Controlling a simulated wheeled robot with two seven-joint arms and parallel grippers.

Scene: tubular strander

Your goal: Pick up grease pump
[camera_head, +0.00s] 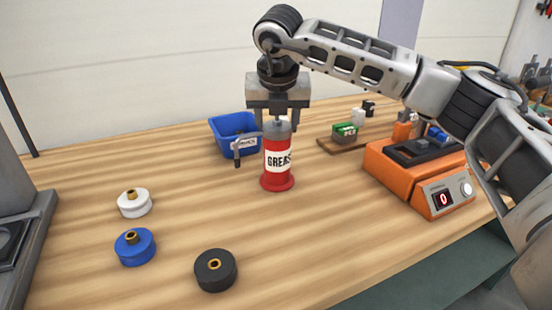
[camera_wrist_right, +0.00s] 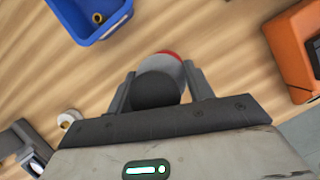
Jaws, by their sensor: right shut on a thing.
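The grease pump (camera_head: 277,165) is a red cylinder with a white label reading "GREAS", a grey cap and a side lever. It stands upright at the middle of the wooden table. My right gripper (camera_head: 278,118) reaches down from above and is shut on the top of the pump. In the right wrist view the pump's dark round top (camera_wrist_right: 157,88) sits between the two fingers, with a bit of its red edge beyond. Whether the pump's base touches the table is hard to tell. My left gripper is not in view.
A blue bin (camera_head: 222,128) stands just behind the pump. White (camera_head: 134,205), blue (camera_head: 135,248) and black (camera_head: 216,272) round pieces lie at the front left. An orange device (camera_head: 412,190) with a display is at the right. A board (camera_head: 330,147) with small boxes lies behind.

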